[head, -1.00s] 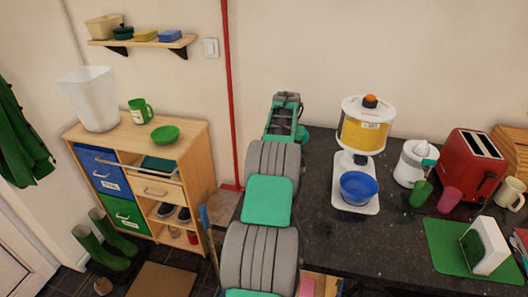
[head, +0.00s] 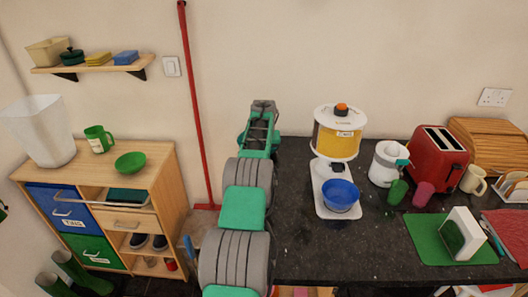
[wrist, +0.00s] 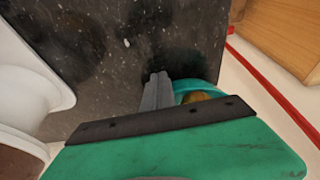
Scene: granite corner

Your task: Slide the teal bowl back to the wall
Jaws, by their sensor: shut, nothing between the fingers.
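The teal bowl (wrist: 212,88) shows in the wrist view, with something yellow-brown inside it. My gripper's dark front edge hides much of the bowl. My gripper (wrist: 158,77) is shut and empty, its grey fingers just left of the bowl's rim. I cannot tell whether they touch it. In the head view my arm reaches over the counter's left end towards the wall, and it hides most or all of the bowl and the fingertips.
The dark counter (head: 385,245) carries a yellow-and-white dispenser (head: 336,140) with a blue bowl (head: 340,194), right of my arm. A wooden cabinet (head: 165,195) stands further left.

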